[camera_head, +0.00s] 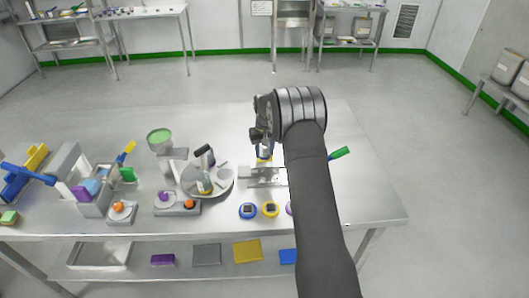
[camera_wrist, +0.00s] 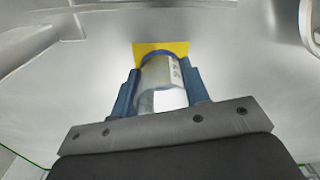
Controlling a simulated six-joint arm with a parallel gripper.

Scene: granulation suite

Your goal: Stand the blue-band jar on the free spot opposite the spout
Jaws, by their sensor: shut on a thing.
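My gripper (camera_head: 262,138) is shut on the blue-band jar, at the back of the bench right of centre. In the wrist view the clear jar (camera_wrist: 161,72), with a bluish edge and a pale label, sits between the two blue fingers (camera_wrist: 162,92). A yellow patch (camera_wrist: 146,48) shows behind it; whether the jar touches it I cannot tell. In the head view the jar (camera_head: 264,151) is mostly hidden by my gripper. The spout is not clearly distinguishable.
A green-topped hopper (camera_head: 160,137) stands behind and left of the turntable. A black-topped device (camera_head: 204,153) rises at its back. A metal fixture (camera_head: 262,177) stands just in front of my gripper. Blue (camera_head: 248,211) and yellow (camera_head: 270,209) round items lie near the front edge.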

